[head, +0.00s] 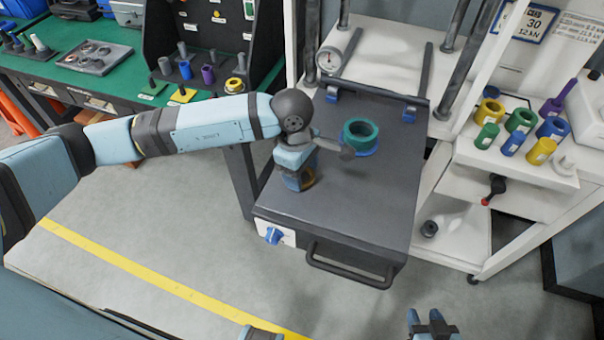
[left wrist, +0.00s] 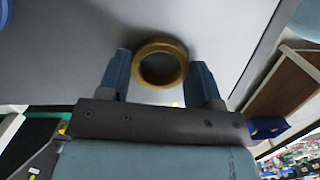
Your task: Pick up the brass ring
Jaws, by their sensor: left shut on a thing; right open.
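The brass ring (left wrist: 160,43) is between the two blue fingers of my left gripper (left wrist: 163,78) in the left wrist view. The gripper is shut on it, above a dark grey plate. In the head view my left gripper (head: 300,180) is low over the left part of the dark plate (head: 350,210), and the ring (head: 309,178) shows only partly behind the fingers. I cannot tell whether the ring touches the plate. My right gripper (head: 430,322) is open and empty at the bottom edge of the head view.
A green ring (head: 361,129) sits on a blue ring (head: 366,150) on the plate, right of my left gripper. A dial gauge (head: 330,60) is behind. A white shelf (head: 480,150) at right holds several coloured rings and cylinders. The plate's front right is clear.

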